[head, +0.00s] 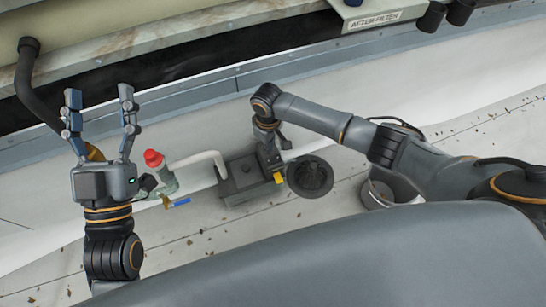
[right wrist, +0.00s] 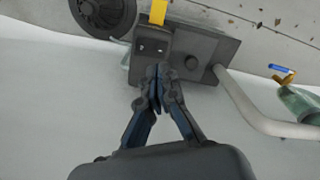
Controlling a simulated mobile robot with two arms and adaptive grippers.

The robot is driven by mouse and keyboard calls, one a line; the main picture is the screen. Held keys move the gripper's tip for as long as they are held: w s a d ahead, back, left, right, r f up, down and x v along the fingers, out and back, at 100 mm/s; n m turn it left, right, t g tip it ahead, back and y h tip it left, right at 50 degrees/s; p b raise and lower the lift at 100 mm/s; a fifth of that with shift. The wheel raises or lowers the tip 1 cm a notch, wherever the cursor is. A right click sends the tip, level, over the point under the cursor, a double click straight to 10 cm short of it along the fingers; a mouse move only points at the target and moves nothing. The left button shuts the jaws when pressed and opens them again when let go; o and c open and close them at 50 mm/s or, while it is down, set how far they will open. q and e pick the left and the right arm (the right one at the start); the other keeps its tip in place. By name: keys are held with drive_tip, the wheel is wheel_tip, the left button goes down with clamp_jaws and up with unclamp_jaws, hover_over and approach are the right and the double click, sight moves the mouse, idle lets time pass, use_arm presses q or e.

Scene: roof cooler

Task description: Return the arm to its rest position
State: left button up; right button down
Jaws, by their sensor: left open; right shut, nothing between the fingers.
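My right arm reaches in from the right in the head view and bends down over a dark grey box (head: 238,182). Its gripper (head: 270,160) is small and partly hidden there. In the right wrist view the right gripper (right wrist: 157,78) is shut and empty, its tips in front of the same box (right wrist: 205,47), close to a black switch (right wrist: 152,47). I cannot tell if they touch. My left gripper (head: 100,95) is raised at the left of the head view, its fingers wide open and empty.
A pale pipe (head: 205,160) runs from the box toward a green fitting with a red cap (head: 153,158) and a blue-handled valve (head: 180,202). A black round cover (head: 310,176) lies beside the box. A metal bucket (head: 378,192) stands under my right arm. Leaves litter the floor.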

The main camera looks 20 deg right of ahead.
use_arm(q)
drive_tip(key=shift+w+f+g, duration=0.3)
drive_tip(key=shift+f+g, duration=0.2)
drive_tip(key=shift+f, duration=0.05)
use_arm(e)
drive_tip(key=shift+r, duration=0.1)
